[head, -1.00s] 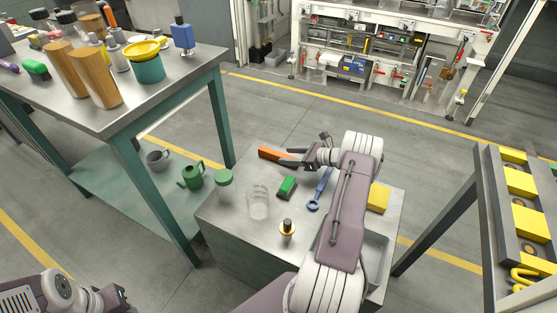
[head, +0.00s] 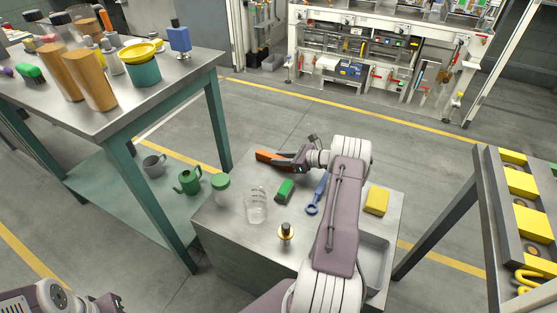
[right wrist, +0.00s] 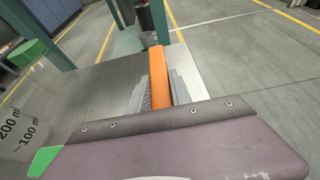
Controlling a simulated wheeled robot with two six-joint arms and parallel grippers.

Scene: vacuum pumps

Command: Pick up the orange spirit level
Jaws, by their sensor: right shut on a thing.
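The orange spirit level (head: 268,156) lies near the far edge of the low metal-topped table. In the right wrist view the orange spirit level (right wrist: 158,72) runs away from me between the two grey fingers. My right gripper (head: 286,160) is shut on its near end, and the right wrist view shows the fingers (right wrist: 158,92) on either side of it. I cannot tell whether the level is lifted off the tabletop. My left gripper (head: 112,301) is only partly in view at the bottom left, and its fingers cannot be made out.
A green-legged workbench (head: 150,108) stands left. Floor beyond is clear.

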